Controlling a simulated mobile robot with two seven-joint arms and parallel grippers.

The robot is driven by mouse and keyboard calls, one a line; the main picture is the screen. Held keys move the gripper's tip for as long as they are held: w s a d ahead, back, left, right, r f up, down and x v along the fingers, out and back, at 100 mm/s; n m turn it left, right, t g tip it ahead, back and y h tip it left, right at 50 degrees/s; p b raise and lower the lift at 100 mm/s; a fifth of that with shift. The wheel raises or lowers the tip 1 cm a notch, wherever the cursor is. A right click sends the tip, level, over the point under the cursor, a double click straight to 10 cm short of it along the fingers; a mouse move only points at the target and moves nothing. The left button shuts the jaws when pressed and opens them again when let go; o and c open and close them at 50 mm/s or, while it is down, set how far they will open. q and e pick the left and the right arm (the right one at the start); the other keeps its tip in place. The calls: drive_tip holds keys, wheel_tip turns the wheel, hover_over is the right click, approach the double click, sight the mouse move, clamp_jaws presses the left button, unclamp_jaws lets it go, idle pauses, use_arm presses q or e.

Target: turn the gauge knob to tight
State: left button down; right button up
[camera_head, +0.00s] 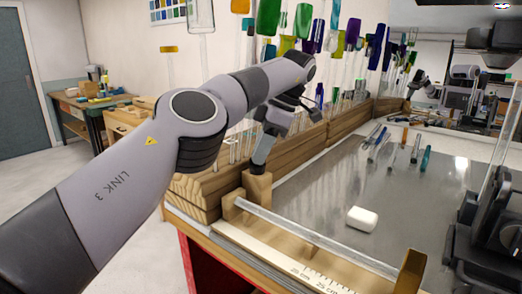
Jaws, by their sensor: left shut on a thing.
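My left gripper (259,166) points down onto the wooden block (257,188) at the left end of a wooden gauge (330,270). Its fingertips are small and dark in this view, and it is shut at the top of the block. The knob cannot be told apart from the fingers and the block, so its setting does not show. A clear glass rod (300,232) lies along the gauge behind the centimetre scale (305,275). A wooden end piece (410,271) stands at the gauge's right end. My right gripper is not seen.
A white block (362,218) lies on the grey worktop (320,190), with several coloured rods (397,145) behind it. Dark equipment (490,220) stands at the right edge. Coloured glass hangs above a wooden rack (345,122) along the back. The worktop's middle is mostly free.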

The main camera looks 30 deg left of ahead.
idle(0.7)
use_arm(q)
drive_tip(key=c, duration=1.2)
unclamp_jaws()
drive_tip(key=shift+o, duration=0.2)
drive_tip(key=shift+m, duration=0.4)
